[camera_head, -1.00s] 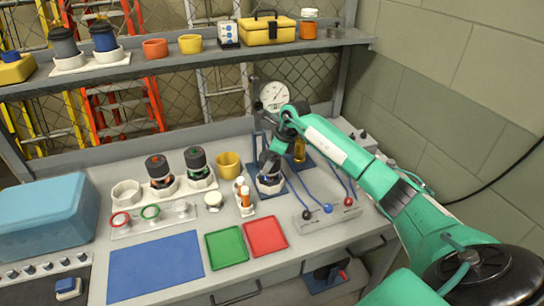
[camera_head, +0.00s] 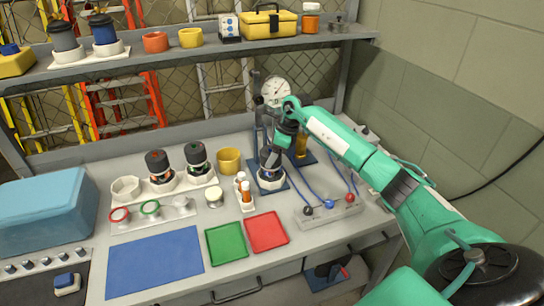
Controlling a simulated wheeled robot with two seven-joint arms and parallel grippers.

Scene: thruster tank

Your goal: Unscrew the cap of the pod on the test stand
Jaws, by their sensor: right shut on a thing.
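The test stand (camera_head: 277,190) is a blue base with an upright behind it, at the back right of the bench. The pod (camera_head: 271,178) sits upright in a white holder on it, mostly hidden. My right gripper (camera_head: 270,158) points down over the pod and is shut on its top, at the cap. The cap itself is covered by the fingers, so I cannot tell how far it is turned. My left gripper is out of view.
Two dark pods (camera_head: 158,164) stand in a white rack (camera_head: 130,190) to the left. A yellow cup (camera_head: 229,161), a small rack with orange vials (camera_head: 245,190) and a grey block with coloured knobs (camera_head: 328,210) stand near my right gripper. Coloured mats (camera_head: 155,264) lie in front.

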